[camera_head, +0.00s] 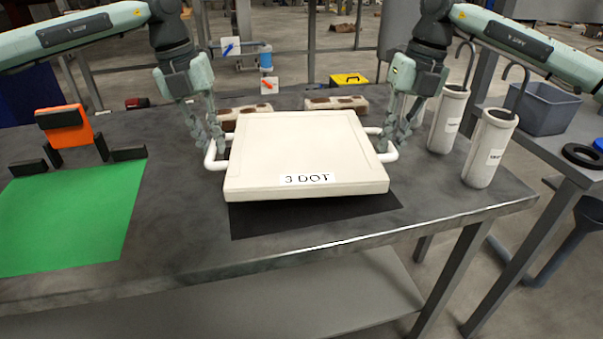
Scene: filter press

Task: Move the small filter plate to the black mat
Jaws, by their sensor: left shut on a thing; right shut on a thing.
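The small filter plate (300,148) is a square off-white slab with a "3 DOT" label on its front edge and a white loop handle on each side. It is over the black mat (315,215), whose front part shows below it. I cannot tell whether the plate touches the mat or hangs just above it. My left gripper (215,140) is shut on the plate's left handle. My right gripper (388,140) is shut on its right handle. The plate hides the back of the mat.
A green mat (70,215) lies at the left, with an orange and black holder (66,128) behind it. White cylinders with hooks (490,150) stand at the right. Brown-and-white blocks (337,104) lie behind the plate. The table's front edge (300,255) is close to the black mat.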

